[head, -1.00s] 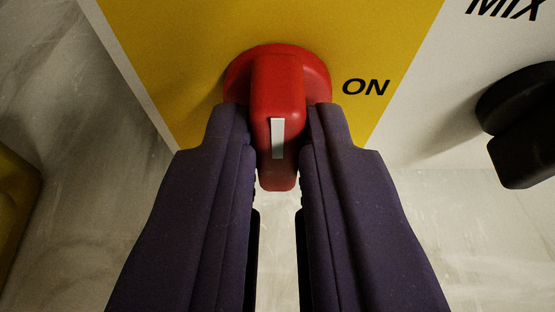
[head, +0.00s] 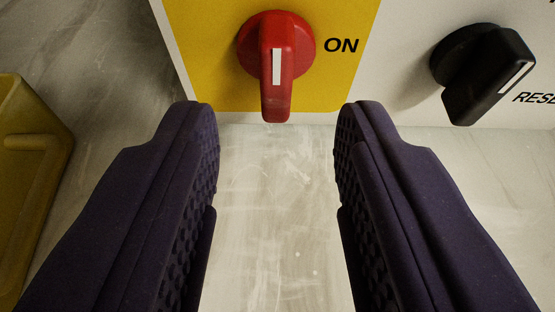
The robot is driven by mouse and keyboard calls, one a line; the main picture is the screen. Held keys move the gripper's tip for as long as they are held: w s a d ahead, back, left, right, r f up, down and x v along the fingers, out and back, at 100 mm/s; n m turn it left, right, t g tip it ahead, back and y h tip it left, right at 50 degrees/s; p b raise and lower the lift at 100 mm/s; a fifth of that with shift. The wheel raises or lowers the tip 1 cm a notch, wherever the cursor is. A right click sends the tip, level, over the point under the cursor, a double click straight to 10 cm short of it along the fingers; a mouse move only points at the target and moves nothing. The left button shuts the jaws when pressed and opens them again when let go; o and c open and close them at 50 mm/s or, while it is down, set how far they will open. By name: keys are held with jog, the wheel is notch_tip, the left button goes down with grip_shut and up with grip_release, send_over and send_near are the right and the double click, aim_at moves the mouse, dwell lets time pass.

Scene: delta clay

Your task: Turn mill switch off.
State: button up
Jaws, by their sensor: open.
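The red rotary switch (head: 275,60) sits on a yellow panel patch (head: 212,65) with the word ON printed to its right. Its handle points straight down toward me, and the white marker line on it runs vertically. My gripper (head: 276,130) is open and empty, with a wide gap between its purple fingers. The fingertips are below and to either side of the switch handle in the picture, apart from it. Any OFF label is not in view.
A black rotary knob (head: 484,70) is on the white panel to the right, with partly cut-off lettering beside it. A yellow container (head: 30,170) stands at the left edge. The pale marbled surface between my fingers is clear.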

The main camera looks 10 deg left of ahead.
jog(key=v, duration=0.3)
jog(key=shift+s+d, duration=0.1)
jog(key=shift+s, duration=0.15)
jog(key=w+d+r+t, duration=0.1)
jog(key=w+d+r, duration=0.15)
jog(key=r, duration=0.75)
jog(key=w+d+r+m+h, duration=0.1)
jog(key=w+r, duration=0.3)
jog(key=r, duration=0.6)
jog(key=w+d+r+t, duration=0.1)
jog(key=w+d+r, duration=0.15)
jog(key=r, duration=0.65)
jog(key=s+d+r+h, duration=0.1)
jog(key=s+d+r, duration=0.2)
jog(key=r, duration=0.7)
jog(key=s+d+r+m, duration=0.1)
jog(key=s+d+r, duration=0.2)
jog(key=s+r, duration=0.5)
jog(key=s+d+r+m+h, duration=0.1)
jog(key=s+d+r, duration=0.2)
jog(key=r, duration=1)
jog(key=s, duration=0.3)
jog(key=shift+r+t+h, duration=0.2)
jog(key=shift+t+h, duration=0.1)
